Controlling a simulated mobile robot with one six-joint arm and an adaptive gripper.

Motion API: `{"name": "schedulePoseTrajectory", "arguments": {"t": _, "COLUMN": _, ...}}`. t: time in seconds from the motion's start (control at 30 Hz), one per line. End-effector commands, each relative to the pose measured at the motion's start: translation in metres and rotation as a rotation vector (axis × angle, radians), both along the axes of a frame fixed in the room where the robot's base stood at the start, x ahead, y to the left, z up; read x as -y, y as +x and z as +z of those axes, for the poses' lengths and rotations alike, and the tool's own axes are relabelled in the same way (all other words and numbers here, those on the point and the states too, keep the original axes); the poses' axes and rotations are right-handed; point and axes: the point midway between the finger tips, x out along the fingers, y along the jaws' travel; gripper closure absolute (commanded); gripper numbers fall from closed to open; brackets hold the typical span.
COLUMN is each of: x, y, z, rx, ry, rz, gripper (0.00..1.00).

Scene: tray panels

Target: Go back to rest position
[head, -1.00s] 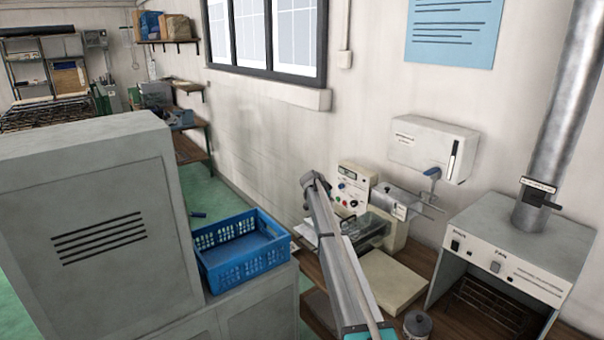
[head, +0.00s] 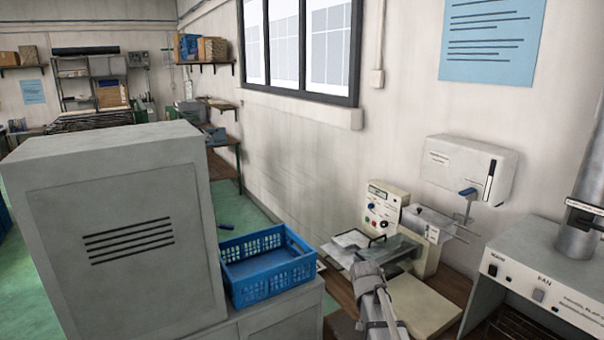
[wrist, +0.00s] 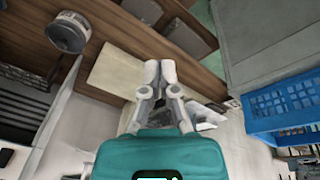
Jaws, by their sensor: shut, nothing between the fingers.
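My gripper (wrist: 160,72) is in the middle of the wrist view, its two pale fingers together and nothing between them. In that view it shows over the wooden bench and a cream board (wrist: 112,72). In the head view my arm rises from the bottom edge, in front of the bench machine; I cannot make out the fingertips there.
A blue crate (head: 232,288) stands left of my arm on a grey cabinet, beside a tall grey cabinet (head: 120,190). A cream machine (head: 432,252) and a fan-labelled box (head: 528,278) stand to the right. Green floor (head: 232,204) is open behind the crate.

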Motion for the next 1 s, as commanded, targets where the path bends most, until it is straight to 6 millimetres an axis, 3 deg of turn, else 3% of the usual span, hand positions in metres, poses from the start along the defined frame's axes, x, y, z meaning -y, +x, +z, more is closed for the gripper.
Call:
{"name": "schedulePoseTrajectory", "arguments": {"t": 0.03, "x": -0.003, "y": -0.039, "z": -0.006, "rx": -0.027, "ry": 0.019, "rz": 0.045, "gripper": 1.0}}
{"name": "schedulePoseTrajectory", "arguments": {"t": 0.1, "x": -0.009, "y": -0.072, "z": -0.011, "rx": -0.062, "ry": 0.049, "rz": 0.108, "gripper": 1.0}}
{"name": "schedulePoseTrajectory", "arguments": {"t": 0.2, "x": -0.016, "y": -0.112, "z": -0.015, "rx": -0.102, "ry": 0.086, "rz": 0.191, "gripper": 1.0}}
{"name": "schedulePoseTrajectory", "arguments": {"t": 0.33, "x": -0.022, "y": -0.146, "z": -0.019, "rx": -0.135, "ry": 0.122, "rz": 0.27, "gripper": 1.0}}
{"name": "schedulePoseTrajectory", "arguments": {"t": 0.5, "x": -0.026, "y": -0.162, "z": -0.02, "rx": -0.152, "ry": 0.143, "rz": 0.314, "gripper": 1.0}}
{"name": "schedulePoseTrajectory", "arguments": {"t": 1.0, "x": -0.026, "y": -0.161, "z": -0.019, "rx": -0.152, "ry": 0.144, "rz": 0.316, "gripper": 1.0}}
